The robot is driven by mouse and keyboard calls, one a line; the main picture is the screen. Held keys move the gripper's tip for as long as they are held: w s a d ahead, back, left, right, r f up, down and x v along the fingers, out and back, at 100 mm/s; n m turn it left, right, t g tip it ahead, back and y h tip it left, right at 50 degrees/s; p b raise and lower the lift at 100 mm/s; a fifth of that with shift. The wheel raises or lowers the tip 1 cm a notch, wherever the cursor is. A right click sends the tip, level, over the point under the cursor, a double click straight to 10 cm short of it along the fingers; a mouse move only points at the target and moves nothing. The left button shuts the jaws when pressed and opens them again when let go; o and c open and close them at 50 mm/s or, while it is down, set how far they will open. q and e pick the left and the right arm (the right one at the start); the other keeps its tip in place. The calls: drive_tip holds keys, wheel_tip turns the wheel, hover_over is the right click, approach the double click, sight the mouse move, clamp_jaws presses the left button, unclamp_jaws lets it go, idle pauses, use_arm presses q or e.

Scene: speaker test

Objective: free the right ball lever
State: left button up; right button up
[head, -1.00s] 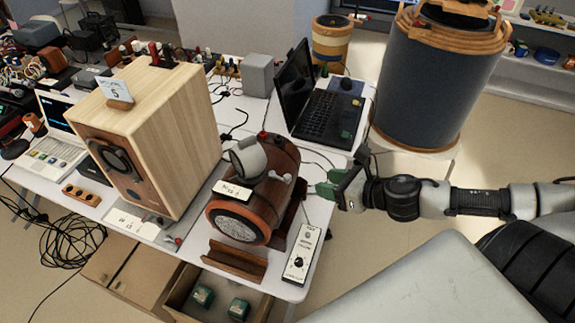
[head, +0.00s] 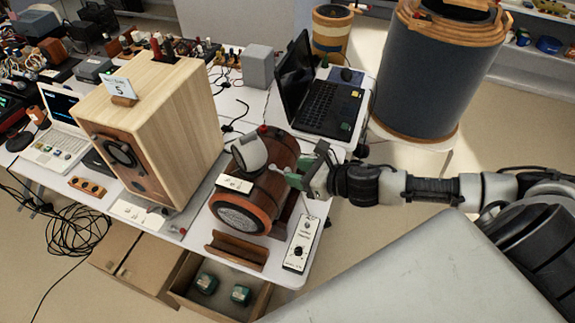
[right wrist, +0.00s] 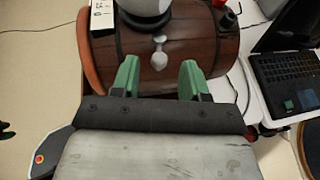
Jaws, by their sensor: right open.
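The ball lever (right wrist: 159,54) is a small pale lever on the side of a brown wooden barrel-shaped speaker (right wrist: 200,40). In the head view the lever (head: 283,170) shows just left of my right gripper's tips. My right gripper (right wrist: 157,75) is open, its two green fingers pointing at the barrel, one on each side of the lever's lower end. Nothing is between the fingers that I can see held. The right gripper (head: 300,176) is beside the barrel's right side in the head view.
A large pale wooden speaker (head: 165,130) stands left of the barrel. A black laptop (head: 322,105) is behind it. A white control box (head: 302,243) lies at the table's front right edge. A wooden trough (head: 236,250) sits in front of the barrel.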

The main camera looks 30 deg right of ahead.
sight(290, 171)
drive_tip(key=shift+p+x, duration=0.4)
drive_tip(key=shift+x, duration=1.45)
clamp_jaws()
